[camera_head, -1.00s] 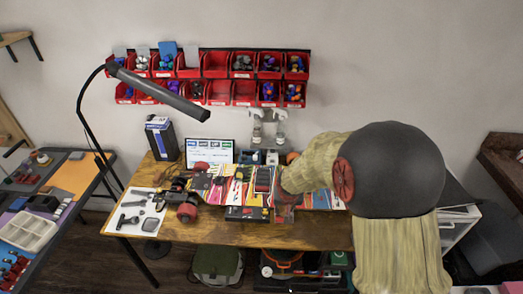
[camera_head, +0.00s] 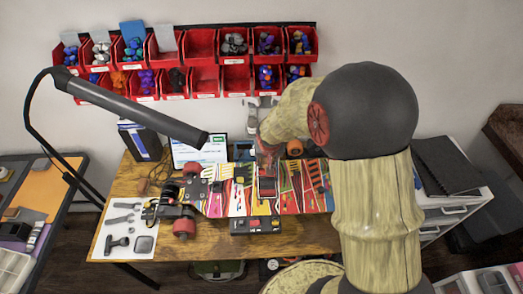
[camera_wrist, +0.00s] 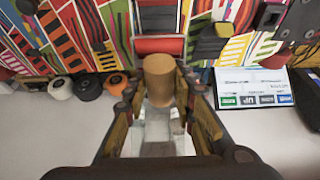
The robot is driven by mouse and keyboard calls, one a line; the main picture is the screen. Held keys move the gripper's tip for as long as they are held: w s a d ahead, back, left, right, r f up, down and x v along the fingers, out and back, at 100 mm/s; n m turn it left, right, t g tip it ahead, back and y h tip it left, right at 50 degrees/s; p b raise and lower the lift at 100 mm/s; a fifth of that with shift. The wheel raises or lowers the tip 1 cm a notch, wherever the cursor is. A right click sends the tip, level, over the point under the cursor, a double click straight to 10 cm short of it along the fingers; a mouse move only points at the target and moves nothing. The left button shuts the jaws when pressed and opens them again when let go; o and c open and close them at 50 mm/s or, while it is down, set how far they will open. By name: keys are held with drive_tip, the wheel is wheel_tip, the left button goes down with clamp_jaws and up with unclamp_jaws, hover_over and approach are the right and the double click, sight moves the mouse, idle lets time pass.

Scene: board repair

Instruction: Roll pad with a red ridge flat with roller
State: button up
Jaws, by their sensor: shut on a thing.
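My gripper (camera_wrist: 160,105) is shut on a tan cylindrical handle (camera_wrist: 159,78), which I take to be the roller's. In the head view, the dark red pad (camera_head: 267,187) lies mid-deck, just below my gripper (camera_head: 268,155). My arm partly hides this area, and contact between roller and pad cannot be told.
The deck has red wheels (camera_head: 184,228) at its left end. A black box (camera_head: 255,225) stands at its front, tools lie on a white mat (camera_head: 113,257) at left, and a lamp (camera_head: 140,112) arches above. A screen (camera_head: 200,150) stands behind; red bins (camera_head: 205,82) hang on the wall.

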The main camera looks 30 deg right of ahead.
drive_tip(key=shift+f+b, duration=2.05)
drive_tip(key=shift+f, duration=0.75)
drive_tip(key=shift+f+b, duration=0.6)
drive_tip(key=shift+b, duration=0.05)
drive_tip(key=shift+w+d, duration=0.1)
drive_tip(key=shift+w+d+p, duration=0.2)
drive_tip(key=shift+w+d, duration=0.05)
drive_tip(key=shift+w, duration=0.35)
drive_tip(key=shift+w+d+p, duration=0.15)
drive_tip(key=shift+w+d, duration=0.1)
drive_tip(key=shift+w, duration=0.35)
drive_tip(key=shift+w, duration=0.1)
